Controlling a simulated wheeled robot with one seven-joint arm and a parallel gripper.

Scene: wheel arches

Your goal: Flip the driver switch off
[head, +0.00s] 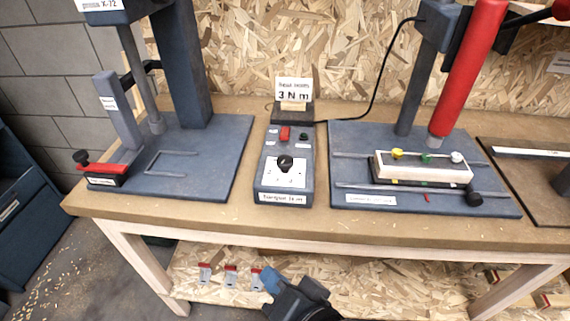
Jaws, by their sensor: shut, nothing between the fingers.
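A grey control box (271,184) stands at the middle of the workbench. A red switch (285,133) sits on its upper part, with a small dark green button or lamp (303,137) to its right. Below them is a black knob (285,163) on a white dial plate. Which way the red switch is set is too small to tell. A red driver (466,70) is mounted on the stand at right. My gripper (273,279) is at the bottom middle, in front of the bench edge and below its top, apart from the box. It is shut and empty.
A sign reading 3 N m (294,90) stands behind the box. A grey press stand (221,150) is on the left, and the driver's base plate (351,183) with a white fixture (424,172) is on the right. A black cable (373,87) runs behind. The bench front edge (300,232) lies between my gripper and the box.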

